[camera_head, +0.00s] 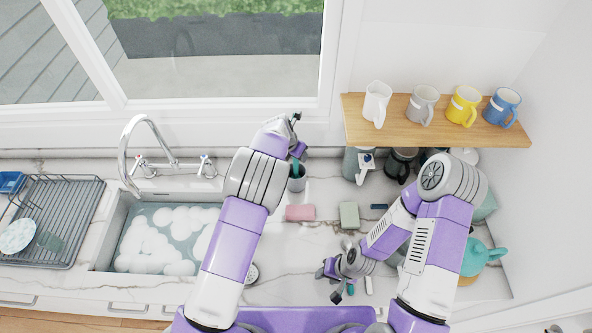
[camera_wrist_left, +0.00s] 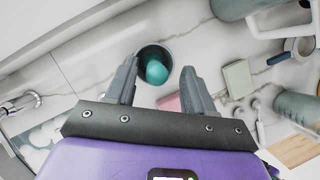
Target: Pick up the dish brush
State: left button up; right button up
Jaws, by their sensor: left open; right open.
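A teal rounded end, which looks like part of the dish brush (camera_wrist_left: 155,71), stands in a grey cup (camera_head: 297,184) on the counter right of the sink. Its lower part is hidden inside the cup. My left gripper (camera_wrist_left: 159,72) is open, with its two fingers on either side of the teal end in the left wrist view. I cannot tell whether they touch it. In the head view the left gripper (camera_head: 299,135) is above and behind the cup. My right gripper (camera_head: 329,284) is open and empty, low over the front of the counter.
A sink (camera_head: 160,238) with foamy water and a tall faucet (camera_head: 134,145) lies left. A mug shelf (camera_head: 440,130) overhangs the back right. A teal teapot (camera_head: 480,256) stands right.

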aim_at(296, 168)
pick_arm(q)
jog(key=shift+a+x, duration=0.2)
jog(key=shift+x, duration=1.85)
grip_shut()
